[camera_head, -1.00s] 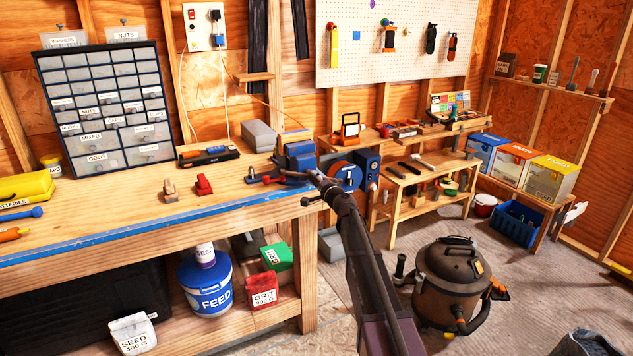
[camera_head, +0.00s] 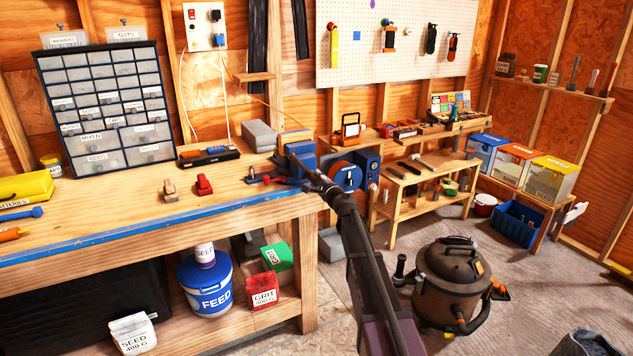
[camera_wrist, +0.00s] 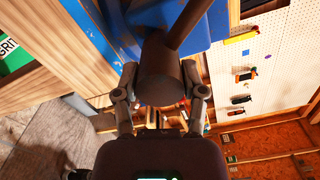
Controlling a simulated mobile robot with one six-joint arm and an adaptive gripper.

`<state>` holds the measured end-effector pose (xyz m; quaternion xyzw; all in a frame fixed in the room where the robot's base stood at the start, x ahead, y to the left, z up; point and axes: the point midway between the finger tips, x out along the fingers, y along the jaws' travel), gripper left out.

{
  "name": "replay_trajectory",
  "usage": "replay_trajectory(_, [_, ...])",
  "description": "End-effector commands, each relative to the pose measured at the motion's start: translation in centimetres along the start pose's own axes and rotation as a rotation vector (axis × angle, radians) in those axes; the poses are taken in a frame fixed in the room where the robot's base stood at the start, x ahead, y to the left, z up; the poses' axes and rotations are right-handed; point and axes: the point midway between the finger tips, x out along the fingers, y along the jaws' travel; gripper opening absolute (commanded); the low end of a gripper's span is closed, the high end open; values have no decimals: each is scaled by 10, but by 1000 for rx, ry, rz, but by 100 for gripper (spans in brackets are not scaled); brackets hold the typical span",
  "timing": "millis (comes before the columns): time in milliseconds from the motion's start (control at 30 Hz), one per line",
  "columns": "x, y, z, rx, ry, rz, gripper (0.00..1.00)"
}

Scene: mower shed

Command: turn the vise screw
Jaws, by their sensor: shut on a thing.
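The blue vise (camera_head: 303,148) is mounted at the right end of the workbench. In the wrist view its blue body (camera_wrist: 145,14) fills the top. The brown round head of the vise screw (camera_wrist: 160,75) sits between my two fingers, with a brown handle bar (camera_wrist: 190,22) running up and right from it. My gripper (camera_wrist: 160,90) is shut on this head from both sides. In the head view my gripper (camera_head: 326,188) is at the vise's front, and the bar slants up and left from it. My gripper partly hides the screw.
The workbench (camera_head: 110,215) has a blue front edge. A red clamp-like item (camera_head: 204,184) and a tan one (camera_head: 170,190) lie left of the vise. A shop vacuum (camera_head: 452,285) stands on the floor at right. A low wooden bench (camera_head: 410,180) is behind my arm.

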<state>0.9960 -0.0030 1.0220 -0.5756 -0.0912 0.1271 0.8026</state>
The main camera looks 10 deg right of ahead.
Motion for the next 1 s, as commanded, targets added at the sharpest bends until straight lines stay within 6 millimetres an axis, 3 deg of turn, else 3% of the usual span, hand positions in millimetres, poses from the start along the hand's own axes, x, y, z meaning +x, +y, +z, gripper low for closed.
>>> replay_trajectory(233, [-3,1,0,-2,0,1,6])
replay_trajectory(267, [-3,1,0,-2,0,1,63])
replay_trajectory(333, [-2,1,0,-2,0,1,84])
replay_trajectory(367, [-2,1,0,-2,0,1,87])
replay_trajectory(767, [-2,0,0,-2,0,0,87])
replay_trajectory(1000, [-13,0,0,-2,1,0,87])
